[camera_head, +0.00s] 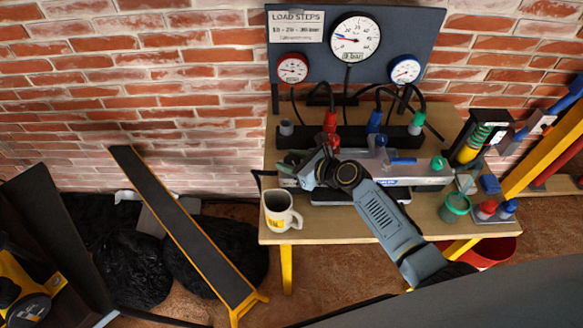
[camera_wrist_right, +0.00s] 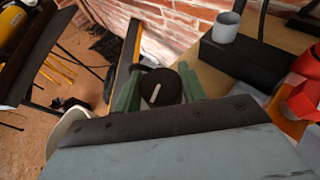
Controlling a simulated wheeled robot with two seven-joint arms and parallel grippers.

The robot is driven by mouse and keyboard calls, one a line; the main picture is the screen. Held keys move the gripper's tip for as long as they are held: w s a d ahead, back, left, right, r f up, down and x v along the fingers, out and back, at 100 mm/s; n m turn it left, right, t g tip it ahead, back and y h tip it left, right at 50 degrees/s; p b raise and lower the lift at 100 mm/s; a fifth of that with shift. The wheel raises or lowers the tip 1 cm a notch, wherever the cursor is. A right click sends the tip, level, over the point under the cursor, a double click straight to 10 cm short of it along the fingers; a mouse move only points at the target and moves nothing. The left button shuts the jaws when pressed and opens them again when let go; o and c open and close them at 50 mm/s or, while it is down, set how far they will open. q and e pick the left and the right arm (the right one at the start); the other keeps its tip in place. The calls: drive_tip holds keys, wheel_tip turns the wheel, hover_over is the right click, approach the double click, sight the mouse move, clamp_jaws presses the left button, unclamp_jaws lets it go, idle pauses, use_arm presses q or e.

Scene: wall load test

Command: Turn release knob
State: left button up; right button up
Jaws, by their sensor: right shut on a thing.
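A black round knob (camera_wrist_right: 157,90) with a white pointer line shows in the right wrist view, between two green fingers. My right gripper (camera_head: 294,168) is shut on this knob at the left end of the grey pump unit (camera_head: 418,174) on the wooden table. The gripper's fingers also show in the right wrist view (camera_wrist_right: 160,84), one on each side of the knob. In the head view the knob is hidden or too small to make out behind my gripper. My left gripper is not in view.
A white mug (camera_head: 279,212) stands at the table's front left, close below my right gripper. A gauge panel (camera_head: 309,62) stands behind, with a black block (camera_head: 295,133) and hoses before it. A green cup (camera_head: 456,207) stands at the right. A black-topped ramp (camera_head: 185,232) leans left of the table.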

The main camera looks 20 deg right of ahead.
drive_tip(key=n+g+y+b, duration=0.2)
drive_tip(key=n+g+y, duration=0.1)
drive_tip(key=shift+f+n+b, duration=0.15)
drive_tip(key=shift+n+b, duration=0.25)
drive_tip(key=n+g+y+b, duration=0.2)
drive_tip(key=n+g, duration=0.1)
drive_tip(key=shift+n+g+b, duration=0.3)
drive_tip(key=shift+g+b, duration=0.05)
drive_tip(key=shift+g, duration=0.05)
drive_tip(key=n+g+b, duration=0.3)
drive_tip(key=g, duration=0.1)
drive_tip(key=shift+f+y+b, duration=0.1)
drive_tip(key=shift+y+b, duration=0.2)
drive_tip(key=shift+y, duration=0.1)
drive_tip(key=n+g+b, duration=0.2)
drive_tip(key=b, duration=0.1)
drive_tip(key=shift+s, duration=0.1)
drive_tip(key=shift+n+g+b, duration=0.35)
drive_tip(key=shift+n+g, duration=0.15)
drive_tip(key=shift+g, duration=0.1)
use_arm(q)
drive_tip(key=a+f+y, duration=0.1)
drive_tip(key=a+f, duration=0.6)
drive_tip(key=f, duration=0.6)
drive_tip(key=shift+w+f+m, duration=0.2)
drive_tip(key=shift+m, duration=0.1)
